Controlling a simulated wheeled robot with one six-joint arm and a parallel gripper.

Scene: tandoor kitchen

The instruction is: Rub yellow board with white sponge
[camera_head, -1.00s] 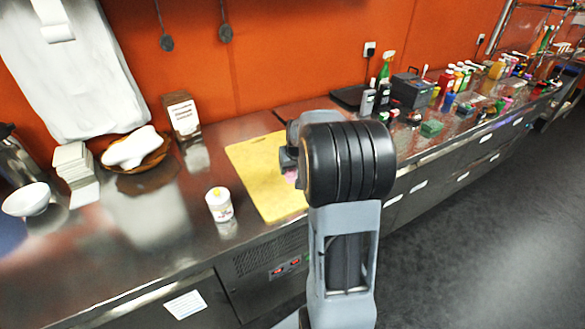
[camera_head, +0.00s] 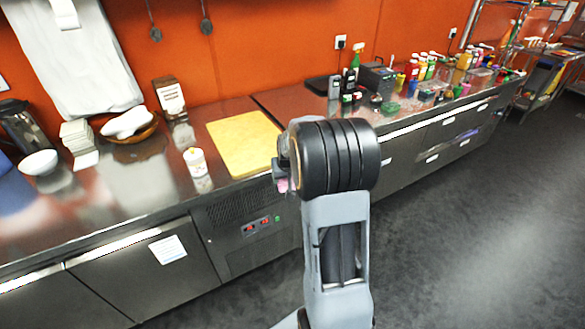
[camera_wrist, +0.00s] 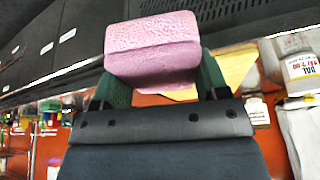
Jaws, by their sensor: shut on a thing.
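The yellow board (camera_head: 243,143) lies flat on the steel counter in the head view, left of my arm. My gripper (camera_wrist: 154,80) is shut on a pink sponge (camera_wrist: 152,48), a rounded block held between green fingers in the wrist view. The sponge looks pink, not white. In the head view only a small pink bit of it (camera_head: 283,186) shows beside my wrist, by the board's lower right corner. My arm hides most of the gripper there. The sponge appears apart from the board, near the counter's front edge.
A white-lidded container (camera_head: 196,162) stands just left of the board. A brown bowl (camera_head: 136,136) with white cloth-like items and a white bowl (camera_head: 39,163) are farther left. Several bottles (camera_head: 425,68) line the counter at right. The floor (camera_head: 450,220) at right is clear.

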